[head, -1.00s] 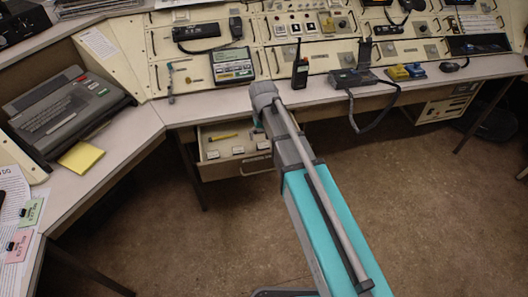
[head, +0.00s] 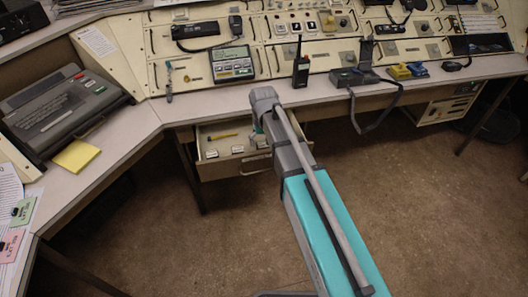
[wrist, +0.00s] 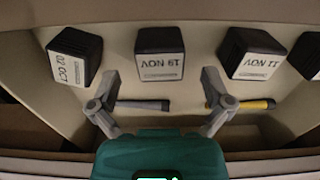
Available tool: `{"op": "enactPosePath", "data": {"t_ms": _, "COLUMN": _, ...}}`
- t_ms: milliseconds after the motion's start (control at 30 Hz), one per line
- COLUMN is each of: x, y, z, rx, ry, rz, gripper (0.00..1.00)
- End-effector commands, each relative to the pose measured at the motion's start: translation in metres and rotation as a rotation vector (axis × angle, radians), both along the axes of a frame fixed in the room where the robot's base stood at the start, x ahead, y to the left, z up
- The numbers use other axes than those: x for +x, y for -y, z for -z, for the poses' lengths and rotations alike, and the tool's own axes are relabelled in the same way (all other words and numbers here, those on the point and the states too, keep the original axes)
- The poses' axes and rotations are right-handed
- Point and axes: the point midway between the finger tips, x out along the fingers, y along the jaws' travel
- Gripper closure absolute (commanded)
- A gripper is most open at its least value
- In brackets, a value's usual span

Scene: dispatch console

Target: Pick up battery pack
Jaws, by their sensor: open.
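Several black battery packs with white date labels lie in an open drawer (head: 228,172). In the wrist view, the pack marked 19 NOV (wrist: 160,50) is in the middle. The 02 OCT pack (wrist: 74,55) is to its left and the 11 NOV pack (wrist: 249,52) to its right. Another pack (wrist: 310,55) is cut off at the right edge. My gripper (wrist: 160,78) is open and empty, its fingers spread to either side below the 19 NOV pack. In the head view my arm hides most of the gripper and the drawer's right part.
A grey-handled tool (wrist: 143,105) and a yellow-handled tool (wrist: 243,104) lie in the drawer near my fingers. The desk edge (head: 220,112) overhangs the drawer's back. A handheld radio (head: 300,68) and a corded device (head: 356,77) stand on the desk above. The floor in front is clear.

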Motion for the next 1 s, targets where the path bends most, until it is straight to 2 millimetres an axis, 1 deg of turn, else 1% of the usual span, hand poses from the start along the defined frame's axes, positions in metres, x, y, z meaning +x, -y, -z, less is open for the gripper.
{"op": "enactPosePath", "data": {"t_ms": 33, "x": 0.0, "y": 0.0, "z": 0.008, "rx": 0.0, "ry": 0.0, "rz": 0.0, "gripper": 0.0}}
{"op": "enactPosePath", "data": {"t_ms": 100, "x": 0.0, "y": 0.0, "z": 0.013, "rx": 0.0, "ry": 0.0, "rz": 0.0, "gripper": 0.0}}
{"op": "enactPosePath", "data": {"t_ms": 300, "x": 0.0, "y": 0.0, "z": 0.021, "rx": 0.0, "ry": 0.0, "rz": 0.0, "gripper": 0.0}}
{"op": "enactPosePath", "data": {"t_ms": 967, "x": 0.0, "y": 0.0, "z": 0.022, "rx": 0.0, "ry": 0.0, "rz": 0.0, "gripper": 0.0}}
{"op": "enactPosePath", "data": {"t_ms": 1000, "x": 0.0, "y": 0.0, "z": 0.022, "rx": 0.0, "ry": 0.0, "rz": 0.0, "gripper": 0.04}}
